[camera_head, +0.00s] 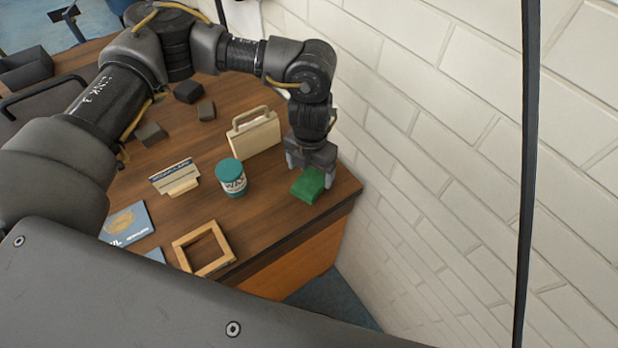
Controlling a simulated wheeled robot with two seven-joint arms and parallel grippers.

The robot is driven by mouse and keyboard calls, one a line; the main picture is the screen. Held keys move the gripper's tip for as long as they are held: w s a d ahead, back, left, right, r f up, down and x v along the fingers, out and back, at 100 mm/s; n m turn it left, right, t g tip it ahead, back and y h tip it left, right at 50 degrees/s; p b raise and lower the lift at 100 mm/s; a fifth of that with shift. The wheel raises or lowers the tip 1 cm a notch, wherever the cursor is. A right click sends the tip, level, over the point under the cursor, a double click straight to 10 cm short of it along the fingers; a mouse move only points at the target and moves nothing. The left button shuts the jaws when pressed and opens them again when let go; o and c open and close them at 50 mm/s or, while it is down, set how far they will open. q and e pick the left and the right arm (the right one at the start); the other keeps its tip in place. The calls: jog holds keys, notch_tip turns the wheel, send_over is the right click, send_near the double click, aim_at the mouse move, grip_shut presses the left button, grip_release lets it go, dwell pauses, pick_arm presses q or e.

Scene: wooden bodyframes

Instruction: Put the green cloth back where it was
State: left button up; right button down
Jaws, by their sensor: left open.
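The green cloth (307,186) is a small folded block lying on the wooden table near its right corner. My left gripper (311,178) points down right at the cloth, with its fingers open. One finger shows at the cloth's right side; the other is at its back left. I cannot tell whether the fingers touch it. My right gripper is not in view.
A wax tin with a teal lid (231,178) stands left of the cloth, and a cream case (254,133) behind it. A wooden frame (204,248) lies at the table's front edge. A card on a stand (175,177) and dark blocks (188,92) are farther left. A white brick wall (430,150) rises on the right.

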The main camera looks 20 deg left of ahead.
aim_at(309, 180)
pick_arm(q)
notch_tip(309, 180, up, 8)
jog(key=b, duration=0.1)
jog(key=shift+a+f, duration=0.1)
dwell(0.5)
